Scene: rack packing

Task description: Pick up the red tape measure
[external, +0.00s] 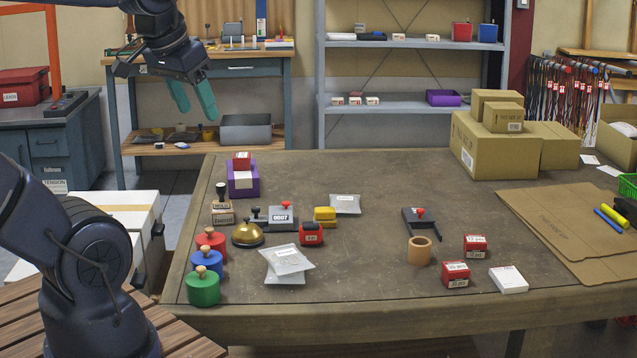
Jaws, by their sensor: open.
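The red tape measure (311,234) appears to be the small red and black block near the middle-left of the table, with a pale label on its front. A similar yellow block (325,215) stands just behind it. My gripper (197,113) has two teal fingers, spread apart and empty. It hangs at the upper left of the picture, high up and well apart from the tape measure. Nothing hides the tape measure's front.
A brass bell (248,234), a grey device marked 0007 (281,217) and silver packets (287,262) lie close around the tape measure. Red, blue and green knobbed weights (204,289) line the left edge. Cardboard boxes (487,140) stand at the back right. The table's centre is mostly clear.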

